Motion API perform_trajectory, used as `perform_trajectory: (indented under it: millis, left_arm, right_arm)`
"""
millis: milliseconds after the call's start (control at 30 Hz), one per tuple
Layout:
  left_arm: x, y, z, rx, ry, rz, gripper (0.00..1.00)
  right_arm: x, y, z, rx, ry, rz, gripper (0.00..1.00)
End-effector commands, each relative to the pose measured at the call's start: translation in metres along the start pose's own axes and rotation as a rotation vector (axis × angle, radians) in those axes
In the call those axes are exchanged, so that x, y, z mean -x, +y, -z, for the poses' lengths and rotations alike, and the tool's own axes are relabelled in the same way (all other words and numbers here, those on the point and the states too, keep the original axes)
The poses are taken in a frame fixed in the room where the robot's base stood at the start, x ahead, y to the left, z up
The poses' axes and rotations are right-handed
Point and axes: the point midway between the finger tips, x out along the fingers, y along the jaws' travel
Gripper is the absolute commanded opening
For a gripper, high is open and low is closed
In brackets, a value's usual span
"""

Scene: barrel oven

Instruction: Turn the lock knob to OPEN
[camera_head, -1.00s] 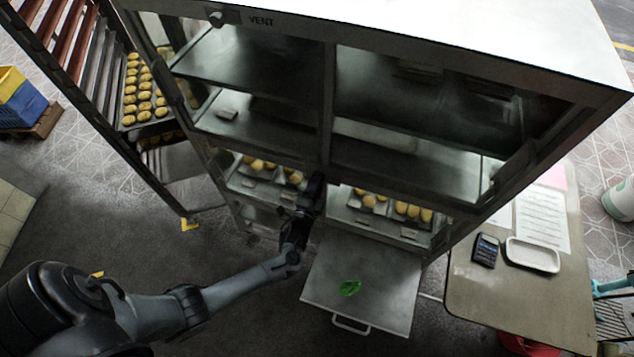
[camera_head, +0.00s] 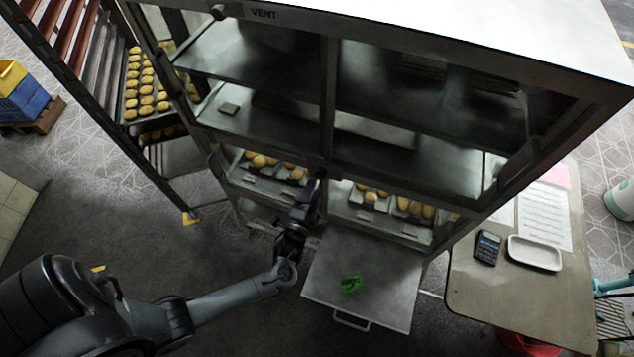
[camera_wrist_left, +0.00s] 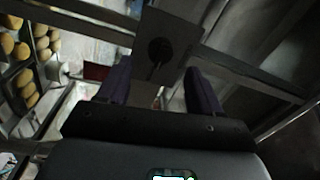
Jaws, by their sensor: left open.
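A dark round knob (camera_wrist_left: 160,50) sits on a grey plate (camera_wrist_left: 182,28) on the oven frame, ahead of my left gripper in the left wrist view. My left gripper (camera_wrist_left: 157,70) is open, its two fingers apart, with the knob showing between and just beyond the tips. I cannot tell whether they touch it. Any OPEN marking is not readable. In the head view my left gripper (camera_head: 313,188) is at the oven's middle post, below the upper shelves, and hides the knob. My right gripper is not in view.
The oven's VENT knob (camera_head: 218,12) is at its top left. Trays of buns (camera_head: 262,160) flank the post. A bun rack (camera_head: 140,90) stands left. A side table (camera_head: 520,295) stands right.

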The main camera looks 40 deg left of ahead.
Motion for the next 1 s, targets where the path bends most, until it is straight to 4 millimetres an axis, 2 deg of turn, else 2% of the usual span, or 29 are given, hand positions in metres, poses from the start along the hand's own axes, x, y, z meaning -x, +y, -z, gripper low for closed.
perform_trajectory:
  millis: [33, 200, 400, 1000]
  left_arm:
    - [0.010, 0.002, 0.000, 0.001, 0.001, -0.002, 0.65]
    - [0.035, 0.001, 0.000, 0.000, 0.000, -0.001, 0.65]
    - [0.051, 0.000, 0.000, 0.001, 0.001, -0.001, 0.65]
    - [0.059, -0.001, -0.001, -0.004, -0.001, -0.009, 0.65]
  right_arm:
    - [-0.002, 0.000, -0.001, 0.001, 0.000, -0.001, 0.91]
    - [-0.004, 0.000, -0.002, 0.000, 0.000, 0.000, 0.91]
    - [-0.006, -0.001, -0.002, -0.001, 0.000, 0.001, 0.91]
    - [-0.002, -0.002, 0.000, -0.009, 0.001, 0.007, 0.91]
